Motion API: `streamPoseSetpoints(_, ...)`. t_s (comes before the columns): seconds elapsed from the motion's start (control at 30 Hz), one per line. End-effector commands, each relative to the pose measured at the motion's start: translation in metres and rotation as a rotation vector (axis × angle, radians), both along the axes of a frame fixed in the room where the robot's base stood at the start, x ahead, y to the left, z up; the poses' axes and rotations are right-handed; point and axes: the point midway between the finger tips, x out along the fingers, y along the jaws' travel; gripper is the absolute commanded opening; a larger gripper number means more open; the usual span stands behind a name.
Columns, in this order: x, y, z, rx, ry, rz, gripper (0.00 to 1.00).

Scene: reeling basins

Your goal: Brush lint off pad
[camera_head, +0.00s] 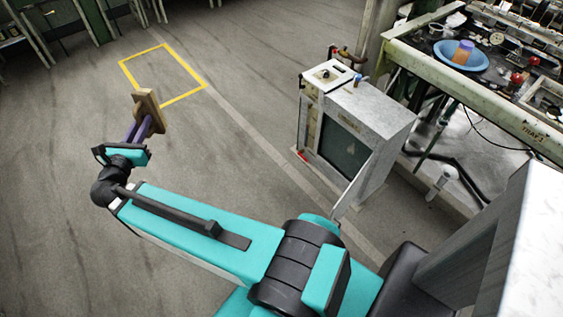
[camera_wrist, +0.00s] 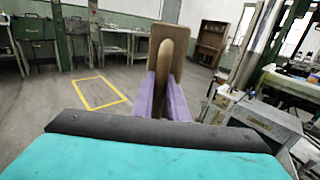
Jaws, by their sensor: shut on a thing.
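My gripper (camera_head: 138,130) has purple fingers and is shut on a brown wooden brush (camera_head: 149,110), held up over open floor at the left in the head view. In the wrist view the brush (camera_wrist: 179,45) shows a flat board with a rounded handle between the fingers (camera_wrist: 166,100). Its bristles cannot be made out. A white, square, pad-like top (camera_head: 328,76) with a small dark mark lies on the grey cabinet (camera_head: 375,105), well to the right of my gripper. I cannot tell whether it is the pad, and no lint is clear.
A worn green-framed bench (camera_head: 470,100) at the upper right holds a blue basin (camera_head: 474,62) and clutter. A yellow rectangle (camera_head: 183,97) is marked on the floor beyond my gripper. Pipes run low beside the cabinet. The floor at the left is clear.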

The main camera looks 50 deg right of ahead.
Motion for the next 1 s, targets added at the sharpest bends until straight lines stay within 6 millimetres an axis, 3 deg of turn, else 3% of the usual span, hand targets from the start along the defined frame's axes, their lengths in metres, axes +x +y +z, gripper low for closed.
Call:
streamPoseSetpoints(0.03, 0.001, -0.013, -0.016, -0.001, 0.0, -0.014, 0.0)
streamPoseSetpoints(0.47, -0.002, -0.114, -0.09, -0.002, 0.0, -0.112, 0.0)
streamPoseSetpoints(1.0, -0.03, -0.241, -0.185, -0.001, 0.001, -0.234, 0.0)
